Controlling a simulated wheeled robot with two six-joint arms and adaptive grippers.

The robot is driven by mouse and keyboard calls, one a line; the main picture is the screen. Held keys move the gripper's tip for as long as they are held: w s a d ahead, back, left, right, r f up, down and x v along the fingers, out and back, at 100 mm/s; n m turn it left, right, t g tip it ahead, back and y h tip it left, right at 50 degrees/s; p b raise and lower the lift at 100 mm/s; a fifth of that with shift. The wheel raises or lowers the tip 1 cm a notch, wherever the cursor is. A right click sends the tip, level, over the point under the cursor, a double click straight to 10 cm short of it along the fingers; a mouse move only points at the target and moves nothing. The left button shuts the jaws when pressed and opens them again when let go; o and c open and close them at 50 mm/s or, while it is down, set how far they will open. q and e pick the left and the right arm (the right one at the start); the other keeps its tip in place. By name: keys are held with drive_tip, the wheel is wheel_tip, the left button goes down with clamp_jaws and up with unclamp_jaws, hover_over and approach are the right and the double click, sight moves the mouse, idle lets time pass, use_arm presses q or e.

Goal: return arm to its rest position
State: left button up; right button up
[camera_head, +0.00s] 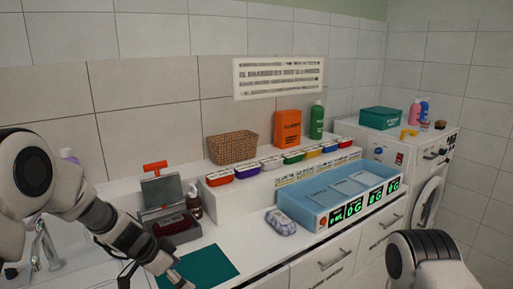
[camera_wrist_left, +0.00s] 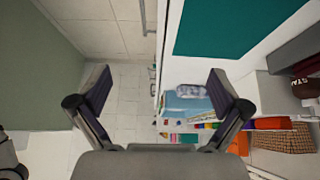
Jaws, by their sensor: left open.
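My left arm comes in from the left in the head view and reaches down over the front of the counter beside the teal mat (camera_head: 205,268). Its gripper is mostly cut off at the bottom edge there. In the left wrist view my left gripper (camera_wrist_left: 158,88) is open, its two fingers wide apart with nothing between them. The teal mat (camera_wrist_left: 235,22) also shows there, beyond the right finger. Of my right arm only a rounded link shows at the bottom right of the head view; its gripper is out of view.
A blue compartment tray (camera_head: 298,206) with green displays stands on the white counter, next to a wrapped packet (camera_head: 281,221). A grey box (camera_head: 175,228) holds a dark red item. A wicker basket (camera_head: 233,147) and small coloured containers stand behind. A washing machine (camera_head: 428,200) is at right.

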use_arm(q)
drive_tip(key=s+a+f+g+y, duration=0.2)
drive_tip(key=s+f+g, duration=0.4)
drive_tip(key=s+f, duration=1.35)
drive_tip(key=s+a+f+n+y, duration=0.2)
drive_tip(key=s+a+f+n, duration=0.1)
drive_tip(key=s, duration=0.7)
drive_tip(key=s+a+f+n+y, duration=0.2)
drive_tip(key=s+a+f, duration=0.1)
drive_tip(key=s, duration=0.7)
drive_tip(key=w+n+t, duration=0.1)
drive_tip(key=n, duration=0.1)
drive_tip(key=w+d+n, duration=0.1)
drive_tip(key=n, duration=0.1)
drive_tip(key=w+n+t, duration=0.1)
drive_tip(key=w+n, duration=0.1)
drive_tip(key=shift+d+r+n+t+h, duration=0.2)
drive_tip(key=shift+r+n+t+h, duration=0.1)
drive_tip(key=shift+r, duration=0.1)
